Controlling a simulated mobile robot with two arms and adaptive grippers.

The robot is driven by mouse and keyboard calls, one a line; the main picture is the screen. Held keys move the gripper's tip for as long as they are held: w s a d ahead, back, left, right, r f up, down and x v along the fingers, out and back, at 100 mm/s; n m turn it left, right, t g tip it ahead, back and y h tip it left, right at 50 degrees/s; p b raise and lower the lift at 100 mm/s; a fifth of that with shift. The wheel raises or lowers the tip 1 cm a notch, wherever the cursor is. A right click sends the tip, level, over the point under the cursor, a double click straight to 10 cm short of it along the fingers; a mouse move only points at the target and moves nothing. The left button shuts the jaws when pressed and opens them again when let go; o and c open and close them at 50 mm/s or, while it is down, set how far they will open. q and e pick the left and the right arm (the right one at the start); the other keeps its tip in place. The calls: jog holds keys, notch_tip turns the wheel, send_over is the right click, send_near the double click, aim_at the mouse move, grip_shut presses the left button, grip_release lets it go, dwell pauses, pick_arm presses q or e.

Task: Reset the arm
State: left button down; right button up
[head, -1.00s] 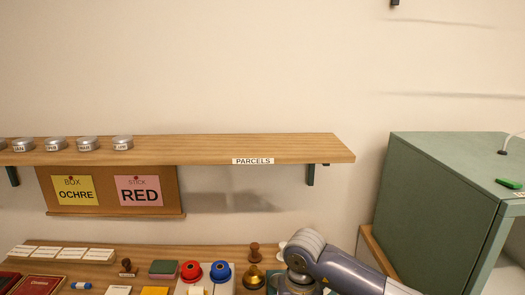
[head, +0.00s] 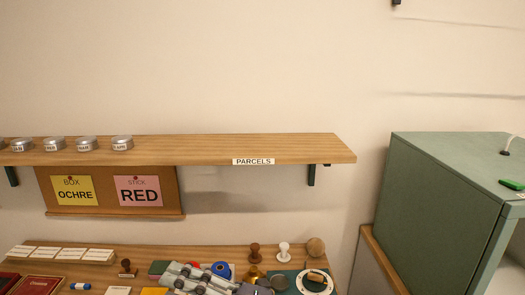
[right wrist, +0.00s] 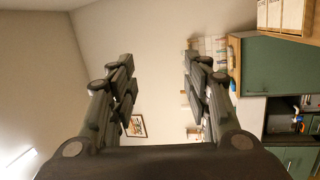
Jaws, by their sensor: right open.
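My right gripper (head: 200,279) shows at the bottom middle of the head view, in front of the work table's items. In the right wrist view, my right gripper (right wrist: 162,80) has its two fingers wide apart with nothing between them. It looks out over a room with plain walls. My left gripper is not in view.
Stamps, a red roll (head: 190,266) and a blue roll (head: 221,270) stand around the gripper, partly hidden. A wooden shelf (head: 200,146) with several tins runs above. A green cabinet (head: 440,200) stands at the right. The wall space above the shelf is clear.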

jog(key=w+d+r+m+t+h, duration=0.1)
jog(key=w+d+m+t+h, duration=0.4)
jog(key=d+m+t, duration=0.4)
jog(key=w+d+m+t+h, duration=0.4)
jog(key=d+m+t, duration=0.35)
jog(key=m, duration=0.25)
jog(key=s+d+f+m+g+h, duration=0.2)
jog(key=d+f+m+g+h, duration=0.2)
jog(key=d+f+m+h, duration=0.9)
jog(key=s+d+f+n+g+y, duration=0.1)
jog(key=s+d+f+g, duration=0.1)
jog(key=s+f+g, duration=0.65)
jog(key=s+d+f+g+y, duration=0.1)
jog(key=s+d+f+g, duration=0.2)
jog(key=s+f, duration=1.1)
jog(key=s+f+g, duration=0.2)
jog(key=s+f, duration=0.1)
jog(key=f, duration=2.1)
jog(key=s+d+f, duration=0.2)
jog(key=s+f, duration=1.3)
jog(key=s, duration=0.1)
jog(key=shift+s+d+f+n+g, duration=0.3)
jog(key=shift+s+d+f+g, duration=0.05)
jog(key=shift+d+f+g, duration=0.05)
